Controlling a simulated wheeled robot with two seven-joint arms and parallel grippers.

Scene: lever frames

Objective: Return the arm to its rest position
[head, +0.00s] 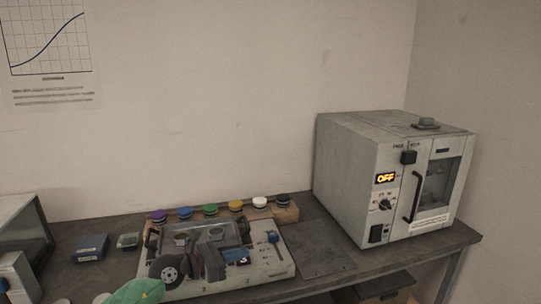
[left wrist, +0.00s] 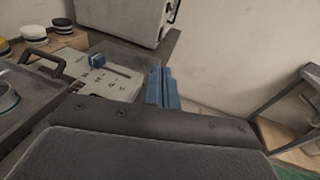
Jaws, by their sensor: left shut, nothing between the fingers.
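My left gripper (head: 237,257) shows in the head view low over the front of the pale lever frame (head: 282,268). Its blue fingers (left wrist: 164,88) are together in the left wrist view, with nothing between them. A small blue-headed lever (head: 272,237) stands on the frame's right part, just right of the fingers in the head view. It also shows in the left wrist view (left wrist: 97,60), up and left of the fingers and apart from them. My arm hides part of the frame. My right gripper is not in view.
A grey oven-like box (head: 348,180) with a lit OFF display stands at the right. Several coloured caps (head: 210,209) line a wooden block behind the frame. A blue box (head: 90,248) sits at the left. A dark flat plate (head: 318,258) lies right of the frame.

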